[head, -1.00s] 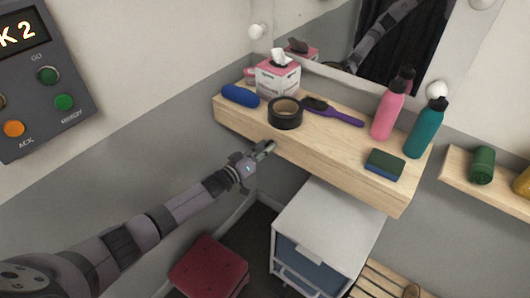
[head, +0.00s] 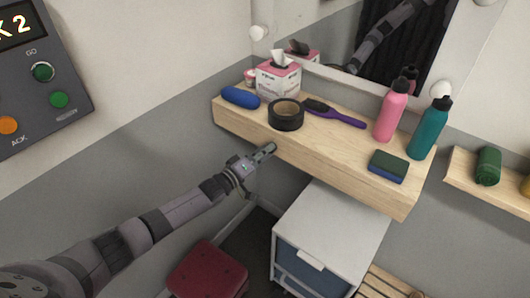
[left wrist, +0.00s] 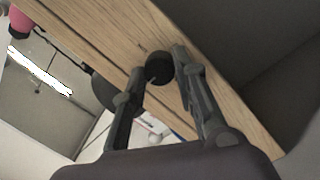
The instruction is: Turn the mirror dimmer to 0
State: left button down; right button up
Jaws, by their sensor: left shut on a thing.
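The mirror dimmer is a dark round knob (left wrist: 158,68) on the front edge of the wooden shelf (head: 330,160). In the left wrist view it sits between the fingertips of my left gripper (left wrist: 162,67), which is shut on it. In the head view my left gripper (head: 267,151) reaches the shelf's front edge from the left and hides the knob. I cannot read any scale or the knob's setting. The mirror (head: 400,40) stands above the back of the shelf. My right gripper is not in view.
On the shelf are a blue case (head: 240,97), black tape roll (head: 286,122), tissue box (head: 278,80), purple brush (head: 338,116), pink bottle (head: 389,117), teal bottle (head: 428,134) and sponge (head: 388,166). A white drawer cabinet (head: 335,225) and red stool (head: 208,272) stand below.

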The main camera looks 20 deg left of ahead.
pick_arm(q)
jog(key=c, duration=1.3)
grip_release()
jog(key=v, duration=1.2)
jog(key=shift+a, duration=0.1)
